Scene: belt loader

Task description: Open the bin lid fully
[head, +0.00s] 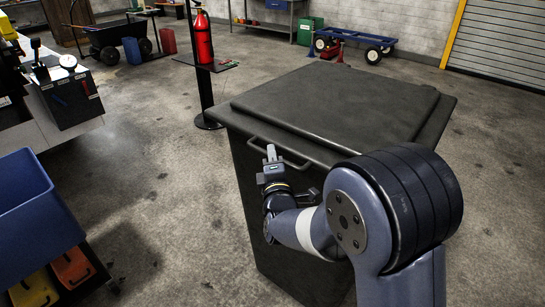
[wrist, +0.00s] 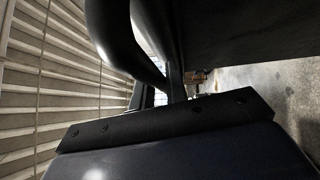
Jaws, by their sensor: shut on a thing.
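The large dark grey bin (head: 258,205) stands in the middle of the head view. Its lid (head: 335,108) lies flat over the top, with no clear gap showing. A bar handle (head: 292,161) runs along the lid's near-left edge. My gripper (head: 271,155) is at the left end of this handle, shut on it. In the wrist view the handle (wrist: 128,45) shows close up as a dark curved bar beside a dark bin surface. The exact contact between fingers and handle is hard to see. My arm hides part of the bin's near side.
A stand with a red fire extinguisher (head: 202,38) is behind the bin to the left. A blue tub (head: 35,205) and a bench with a gauge (head: 68,62) are at the left. A blue cart (head: 355,38) is at the back. The floor left of the bin is clear.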

